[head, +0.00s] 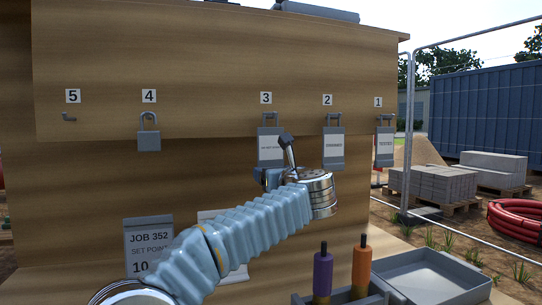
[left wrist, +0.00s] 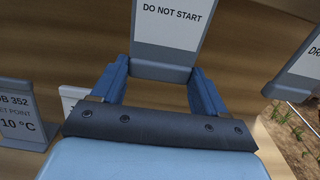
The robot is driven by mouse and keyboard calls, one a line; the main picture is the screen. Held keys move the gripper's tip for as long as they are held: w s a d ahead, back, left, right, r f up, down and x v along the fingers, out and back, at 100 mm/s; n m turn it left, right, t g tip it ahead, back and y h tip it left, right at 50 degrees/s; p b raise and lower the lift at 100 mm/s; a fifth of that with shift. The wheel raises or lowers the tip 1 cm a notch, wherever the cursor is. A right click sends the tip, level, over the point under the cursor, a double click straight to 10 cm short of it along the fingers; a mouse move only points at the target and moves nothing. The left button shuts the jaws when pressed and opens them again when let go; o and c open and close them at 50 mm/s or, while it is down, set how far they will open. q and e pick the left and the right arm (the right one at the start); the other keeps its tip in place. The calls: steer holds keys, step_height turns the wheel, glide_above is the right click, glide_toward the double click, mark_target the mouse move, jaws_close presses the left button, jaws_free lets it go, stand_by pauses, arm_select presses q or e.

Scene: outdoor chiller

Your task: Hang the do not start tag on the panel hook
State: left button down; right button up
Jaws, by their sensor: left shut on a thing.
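The do not start tag (head: 270,147) is a grey plate with a white label, upright under number 3 on the wooden panel (head: 200,65). Its top loop (head: 270,117) is at hook 3; I cannot tell whether the loop is around the hook or just in front. My left gripper (head: 268,176) is shut on the tag's lower edge. In the left wrist view the tag (left wrist: 170,25) reads DO NOT START, with its bottom edge between the two blue fingers (left wrist: 161,72). The tag's top is out of that view. My right gripper is not in view.
Similar tags hang under number 2 (head: 333,148) and number 1 (head: 384,148). A grey padlock (head: 149,139) hangs under 4; hook 5 (head: 69,117) is bare. A JOB 352 card (head: 148,243), a grey tray (head: 430,276), and purple and orange handled tools (head: 322,272) are below.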

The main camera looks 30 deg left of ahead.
arm_select(q)
steer(key=shift+r, duration=0.1)
steer(key=shift+r+p, duration=0.4)
steer(key=shift+r, duration=0.3)
steer(key=b+v, duration=0.3)
steer(key=v, duration=0.3)
stand_by(0.3)
steer(key=c, duration=0.6)
jaws_free()
jaws_close()
